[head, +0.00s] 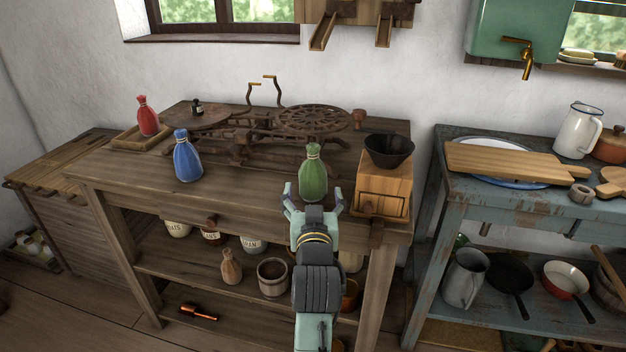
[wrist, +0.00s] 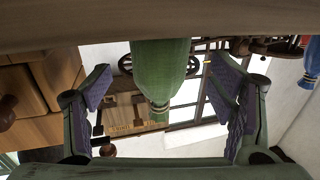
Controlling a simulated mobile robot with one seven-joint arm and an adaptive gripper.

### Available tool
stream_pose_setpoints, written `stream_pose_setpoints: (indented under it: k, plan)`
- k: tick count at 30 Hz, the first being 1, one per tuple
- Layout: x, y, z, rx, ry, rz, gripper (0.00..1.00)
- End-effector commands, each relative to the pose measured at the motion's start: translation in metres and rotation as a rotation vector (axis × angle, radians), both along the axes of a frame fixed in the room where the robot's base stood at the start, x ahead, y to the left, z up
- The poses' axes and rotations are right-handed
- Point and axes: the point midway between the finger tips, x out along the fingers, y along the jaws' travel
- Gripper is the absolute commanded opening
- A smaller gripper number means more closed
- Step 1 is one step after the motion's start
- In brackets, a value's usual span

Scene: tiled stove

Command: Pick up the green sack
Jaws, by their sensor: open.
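The green sack (head: 313,174), tied at its neck, stands upright on the wooden table (head: 240,190) near its front edge. My gripper (head: 312,192) is open in front of the sack, its two fingers spread to either side in the head view. In the wrist view the picture is upside down, and the green sack (wrist: 161,75) hangs between the two open fingers (wrist: 168,100). No finger appears to touch it. The sack's lower part is partly hidden by my gripper in the head view.
A wooden coffee grinder (head: 384,190) with a black bowl stands close right of the sack. A blue sack (head: 187,158) stands to the left, a red sack (head: 147,118) on a small tray farther left. A rusty scale (head: 310,122) stands behind. The table front between blue and green sacks is clear.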

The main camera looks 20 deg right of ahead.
Motion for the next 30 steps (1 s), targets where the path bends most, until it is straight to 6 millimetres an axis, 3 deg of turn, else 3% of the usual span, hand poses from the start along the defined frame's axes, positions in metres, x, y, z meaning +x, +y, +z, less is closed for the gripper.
stream_pose_setpoints:
  k: [12, 22, 30]
  plan:
    - [0.046, -0.016, 0.009, -0.001, 0.000, 0.001, 0.77]
    - [0.053, -0.018, 0.007, -0.001, -0.001, 0.001, 0.77]
    - [0.053, -0.018, 0.007, -0.001, -0.002, 0.001, 0.58]
